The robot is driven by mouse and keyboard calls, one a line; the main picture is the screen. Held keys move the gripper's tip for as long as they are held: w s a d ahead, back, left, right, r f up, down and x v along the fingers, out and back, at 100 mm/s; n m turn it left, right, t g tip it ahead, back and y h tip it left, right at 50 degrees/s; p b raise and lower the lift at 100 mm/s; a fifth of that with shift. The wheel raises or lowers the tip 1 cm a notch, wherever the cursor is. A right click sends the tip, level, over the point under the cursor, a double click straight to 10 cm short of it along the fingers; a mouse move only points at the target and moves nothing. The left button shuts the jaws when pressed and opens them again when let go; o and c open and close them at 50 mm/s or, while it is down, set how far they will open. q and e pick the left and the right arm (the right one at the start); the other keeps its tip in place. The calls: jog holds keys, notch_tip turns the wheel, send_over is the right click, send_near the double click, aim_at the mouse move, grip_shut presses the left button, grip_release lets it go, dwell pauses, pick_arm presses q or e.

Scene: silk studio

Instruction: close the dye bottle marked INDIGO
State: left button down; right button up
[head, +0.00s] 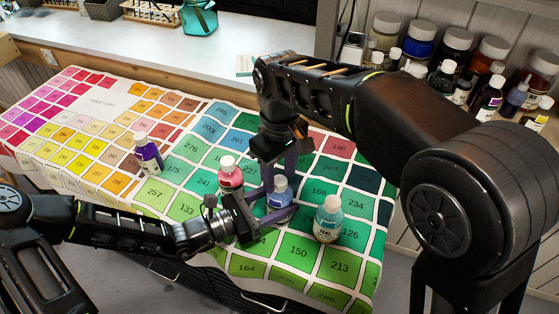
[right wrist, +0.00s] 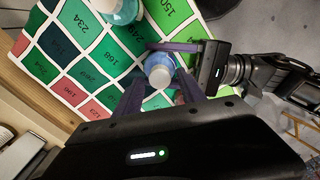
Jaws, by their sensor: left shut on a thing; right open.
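A small blue bottle (head: 279,199) with a pale cap stands upright on the colour-chart cloth; its label is unreadable, so I cannot confirm INDIGO. It also shows in the right wrist view (right wrist: 158,73). My left gripper (head: 276,203) comes in low from the left and is shut on the blue bottle's body. My right gripper (right wrist: 160,90) is open, pointing down from above, its purple fingers near the cap with a gap between them. In the head view its fingers partly hide the area behind the bottle. Whether the cap is seated fully is unclear.
A teal-liquid bottle (head: 328,220) stands close on the right, a pink bottle (head: 229,176) close on the left, and a purple bottle (head: 148,155) farther left. All have white caps. Several jars and bottles line the shelf (head: 542,124) at right. The cloth's left side is clear.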

jog(key=shift+f, duration=0.45)
jog(key=shift+c, duration=0.2)
grip_shut()
dwell(0.4)
jog(key=shift+o, duration=0.9)
grip_release()
notch_tip(320, 180, up, 8)
jog(key=shift+f, duration=0.2)
